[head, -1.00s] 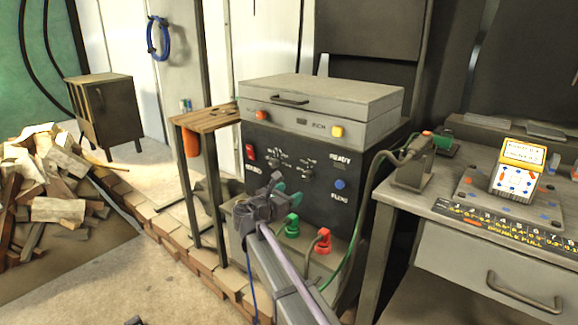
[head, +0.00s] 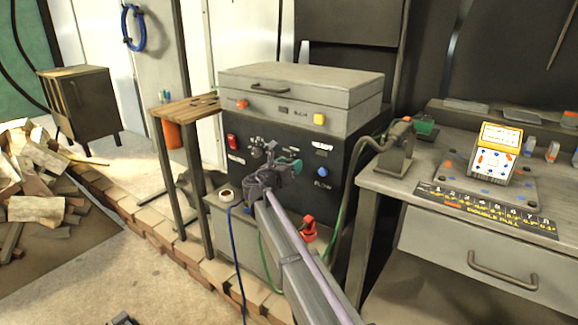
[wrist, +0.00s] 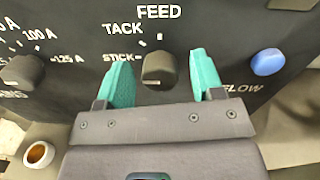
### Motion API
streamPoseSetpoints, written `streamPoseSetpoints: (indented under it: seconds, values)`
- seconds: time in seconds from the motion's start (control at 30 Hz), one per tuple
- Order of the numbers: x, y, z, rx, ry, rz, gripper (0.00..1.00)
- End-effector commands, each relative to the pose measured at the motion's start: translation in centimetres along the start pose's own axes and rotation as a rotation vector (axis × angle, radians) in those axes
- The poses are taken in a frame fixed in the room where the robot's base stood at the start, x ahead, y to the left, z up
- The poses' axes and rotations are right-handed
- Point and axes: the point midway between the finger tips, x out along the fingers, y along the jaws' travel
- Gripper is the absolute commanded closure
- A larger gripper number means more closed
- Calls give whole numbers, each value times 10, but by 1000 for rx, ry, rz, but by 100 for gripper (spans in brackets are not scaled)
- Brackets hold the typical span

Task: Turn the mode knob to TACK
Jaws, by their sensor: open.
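The mode knob (wrist: 158,70) is a dark round knob on the black panel, with FEED above it, TACK to its upper left and STICK to its left. I cannot tell clearly which label its pointer faces. My gripper (wrist: 159,62) is open, with one teal finger on each side of the knob. Gaps show between the knob and both fingers in the wrist view; their depth relative to it is unclear. In the head view my gripper (head: 282,168) is in front of the panel of the welding machine (head: 343,160) and hides the knob.
A second knob (wrist: 22,72) with amp marks is to the left. A blue button (wrist: 268,62) is close to the right finger.

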Motion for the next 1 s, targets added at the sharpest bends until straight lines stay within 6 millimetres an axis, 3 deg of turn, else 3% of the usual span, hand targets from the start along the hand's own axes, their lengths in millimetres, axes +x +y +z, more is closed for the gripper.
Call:
streamPoseSetpoints:
  seconds: [0.23,0.77,1.0]
  values:
    - [2,0,0,0,0,0,39]
    - [2,0,0,0,0,0,88]
    - [2,0,0,19,0,0,88]
